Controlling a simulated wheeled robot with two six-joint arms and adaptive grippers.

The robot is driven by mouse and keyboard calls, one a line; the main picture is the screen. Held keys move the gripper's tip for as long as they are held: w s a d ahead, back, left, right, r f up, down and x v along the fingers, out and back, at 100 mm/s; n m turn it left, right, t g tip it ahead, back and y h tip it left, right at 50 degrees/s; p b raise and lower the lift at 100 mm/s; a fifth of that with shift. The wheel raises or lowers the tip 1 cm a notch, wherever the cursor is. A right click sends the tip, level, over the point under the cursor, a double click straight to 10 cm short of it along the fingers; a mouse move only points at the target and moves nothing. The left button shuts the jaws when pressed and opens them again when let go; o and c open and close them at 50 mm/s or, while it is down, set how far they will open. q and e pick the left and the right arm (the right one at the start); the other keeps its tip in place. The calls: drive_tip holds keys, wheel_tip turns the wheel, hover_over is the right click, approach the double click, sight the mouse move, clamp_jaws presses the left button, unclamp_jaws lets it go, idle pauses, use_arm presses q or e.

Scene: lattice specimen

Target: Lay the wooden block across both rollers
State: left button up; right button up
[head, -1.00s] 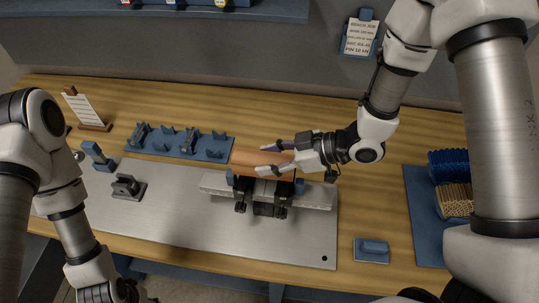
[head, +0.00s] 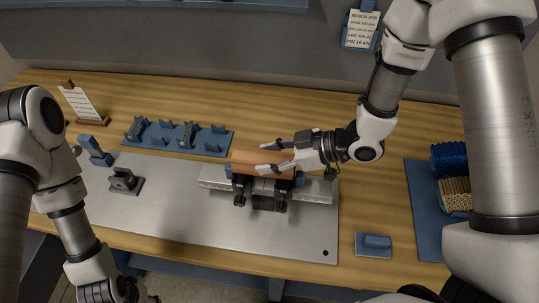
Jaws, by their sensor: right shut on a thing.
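The orange-brown wooden block (head: 245,158) is between the fingers of my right gripper (head: 269,157). One finger lies along its far side, the other along its near side. The block lies lengthwise over the roller fixture (head: 268,188), which sits on a pale rail with blue pieces at both ends. The block and fingers hide most of the rollers, so I cannot tell whether the block touches both. My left gripper (head: 108,291) is at the bottom left edge, far from the block, partly cut off, and its fingers are unclear.
A grey plate (head: 180,215) lies under the fixture, with a small dark stand (head: 125,181) on it. A blue rack (head: 212,146) is behind. A blue block on a pad (head: 374,245) and a blue tray (head: 424,205) with blue and tan rods are right. The front plate is clear.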

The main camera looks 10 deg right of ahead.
drive_tip(key=shift+f, duration=0.1)
drive_tip(key=o, duration=1.3)
drive_tip(key=shift+d+r, duration=0.3)
drive_tip(key=shift+d, duration=0.1)
drive_tip(key=v, duration=1.1)
drive_tip(key=shift+s, duration=0.15)
